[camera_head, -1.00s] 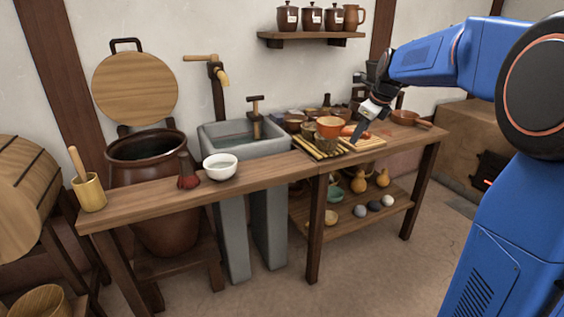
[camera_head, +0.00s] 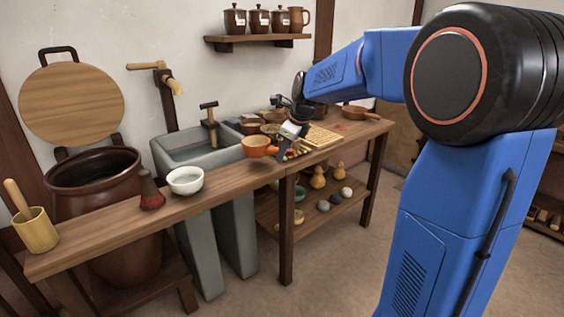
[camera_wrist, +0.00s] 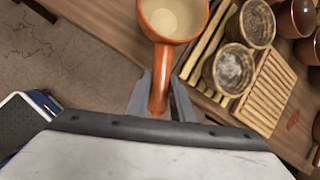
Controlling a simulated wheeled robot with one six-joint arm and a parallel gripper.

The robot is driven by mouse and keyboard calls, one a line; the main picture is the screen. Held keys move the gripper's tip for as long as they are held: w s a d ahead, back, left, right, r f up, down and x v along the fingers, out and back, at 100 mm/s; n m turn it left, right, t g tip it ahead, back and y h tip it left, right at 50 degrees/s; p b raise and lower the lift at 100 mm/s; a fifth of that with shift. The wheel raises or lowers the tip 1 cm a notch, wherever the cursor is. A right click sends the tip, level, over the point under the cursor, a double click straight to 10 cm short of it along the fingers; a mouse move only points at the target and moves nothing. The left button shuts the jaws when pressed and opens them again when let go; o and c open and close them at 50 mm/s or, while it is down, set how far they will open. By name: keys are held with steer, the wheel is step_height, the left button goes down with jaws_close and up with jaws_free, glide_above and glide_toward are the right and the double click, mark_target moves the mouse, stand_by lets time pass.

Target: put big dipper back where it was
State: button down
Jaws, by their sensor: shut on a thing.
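An orange dipper (camera_head: 258,146), a round cup with a short straight handle, is held by its handle in my gripper (camera_head: 286,150). In the wrist view the pale inside of the dipper (camera_wrist: 172,18) looks empty, and its handle lies between the two fingers of my gripper (camera_wrist: 160,98). The dipper is near the front edge of the wooden counter (camera_head: 222,190), seemingly raised a little above it. A second, reddish-brown handled pan (camera_head: 355,112) stands at the far right end of the counter. I cannot tell from its look where the dipper stood first.
A slatted wooden rack (camera_wrist: 265,92) and small bowls (camera_wrist: 234,68) lie close beside the dipper. A stone sink (camera_head: 192,152), a white bowl (camera_head: 185,181) and a wooden mortar (camera_head: 35,230) are to the left. The counter between white bowl and dipper is clear.

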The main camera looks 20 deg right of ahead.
steer(key=shift+f, duration=1.85)
steer(key=c, duration=1.5)
jaws_free()
steer(key=shift+f, duration=0.1)
steer(key=shift+c, duration=0.2)
